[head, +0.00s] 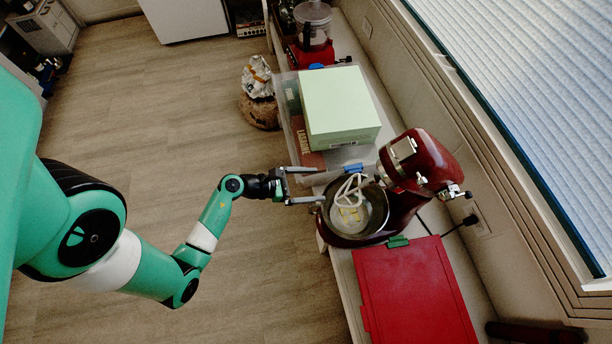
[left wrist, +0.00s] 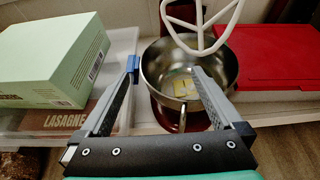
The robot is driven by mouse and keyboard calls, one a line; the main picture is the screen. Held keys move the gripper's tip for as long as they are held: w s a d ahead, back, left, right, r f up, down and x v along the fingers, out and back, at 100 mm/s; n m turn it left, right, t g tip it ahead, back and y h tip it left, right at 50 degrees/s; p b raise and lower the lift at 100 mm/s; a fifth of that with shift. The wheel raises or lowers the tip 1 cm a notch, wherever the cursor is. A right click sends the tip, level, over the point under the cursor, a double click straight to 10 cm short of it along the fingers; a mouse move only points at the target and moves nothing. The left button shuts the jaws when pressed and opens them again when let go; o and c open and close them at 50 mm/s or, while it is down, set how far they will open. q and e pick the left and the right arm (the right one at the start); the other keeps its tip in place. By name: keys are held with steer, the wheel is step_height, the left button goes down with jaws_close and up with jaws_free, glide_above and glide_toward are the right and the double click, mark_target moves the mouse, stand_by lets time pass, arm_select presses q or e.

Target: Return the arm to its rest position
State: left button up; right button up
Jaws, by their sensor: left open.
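My left gripper (head: 306,186) is open and empty, reaching in from the left to the near edge of the red stand mixer's bowl. In the left wrist view its two fingers (left wrist: 165,75) are spread wide, with the steel bowl (left wrist: 205,61) beyond and between them. The red stand mixer (head: 425,160) has its head tilted up, and a white beater (head: 350,187) hangs over the bowl. Pale yellow pieces (left wrist: 185,88) lie in the bowl. I cannot tell whether a fingertip touches the bowl. My right gripper is not in view.
A pale green box (head: 340,108) sits on a clear bin (head: 295,125) behind the gripper. A red container (head: 415,295) lies on the shelf in front of the mixer. A foil-topped item (head: 258,90) stands on the left.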

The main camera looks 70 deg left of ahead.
arm_select(q)
steer(key=shift+v, duration=1.15)
